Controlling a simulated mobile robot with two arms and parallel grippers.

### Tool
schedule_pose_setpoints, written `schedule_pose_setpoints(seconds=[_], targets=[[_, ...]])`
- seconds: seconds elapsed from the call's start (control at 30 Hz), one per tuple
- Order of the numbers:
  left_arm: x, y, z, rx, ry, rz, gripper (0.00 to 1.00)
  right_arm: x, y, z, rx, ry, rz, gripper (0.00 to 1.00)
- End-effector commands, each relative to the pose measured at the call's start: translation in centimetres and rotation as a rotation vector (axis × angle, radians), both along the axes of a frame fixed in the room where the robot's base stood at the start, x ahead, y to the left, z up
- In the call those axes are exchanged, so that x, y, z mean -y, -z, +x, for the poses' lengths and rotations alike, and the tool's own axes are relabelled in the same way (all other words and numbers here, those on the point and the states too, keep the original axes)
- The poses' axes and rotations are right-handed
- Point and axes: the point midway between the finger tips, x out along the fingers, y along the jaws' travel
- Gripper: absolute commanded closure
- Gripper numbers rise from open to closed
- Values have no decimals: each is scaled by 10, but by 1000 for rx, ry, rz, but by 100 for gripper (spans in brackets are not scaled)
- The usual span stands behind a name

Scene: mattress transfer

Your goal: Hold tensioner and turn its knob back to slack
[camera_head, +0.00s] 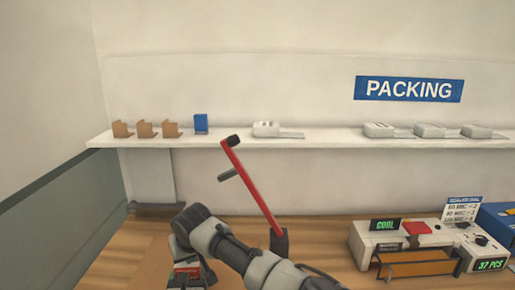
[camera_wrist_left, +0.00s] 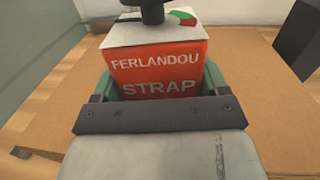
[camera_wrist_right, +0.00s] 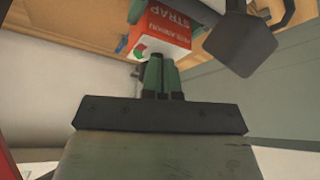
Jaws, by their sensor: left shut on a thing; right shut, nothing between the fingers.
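The tensioner (camera_wrist_left: 155,70) is a red box lettered FERLANDOU STRAP with a white top. My left gripper (camera_wrist_left: 157,92) is shut on its sides. Its black knob (camera_wrist_left: 152,12) stands on the top, beside a gauge (camera_wrist_left: 183,18) with green and red sectors; the knob partly covers the gauge. In the right wrist view the tensioner (camera_wrist_right: 168,25) appears upside down, beyond the fingertips. My right gripper (camera_wrist_right: 160,72) is shut and empty, close to the tensioner's top; I cannot tell whether it touches the knob. In the head view a small part of the tensioner (camera_head: 187,272) shows beside my arm.
A red bar (camera_head: 252,185) with dark ends slants up behind my arm. A white counting machine (camera_head: 385,241) stands at the right on the wooden bench (camera_head: 330,225). A wall shelf (camera_head: 330,142) holds brown brackets (camera_head: 146,129), a blue block (camera_head: 200,123) and several pale devices (camera_head: 378,130).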

Motion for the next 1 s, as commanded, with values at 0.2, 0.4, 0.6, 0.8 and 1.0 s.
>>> schedule_pose_setpoints(seconds=[0.2, 0.4, 0.6, 0.8, 1.0], targets=[[0, -1, 0, 2, 1, 1, 76, -1, 2, -1, -4, -2, -1, 100], [1, -1, 0, 2, 2, 1, 76, 0, 3, 0, -4, 2, 1, 100], [1, -1, 0, 2, 2, 1, 76, 2, 4, 1, -5, 2, 0, 100], [1, -1, 0, 3, 2, 1, 76, 5, 4, 3, -4, 4, -2, 100], [1, -1, 0, 3, 2, 1, 76, 7, 5, 4, -3, 7, -5, 100]])
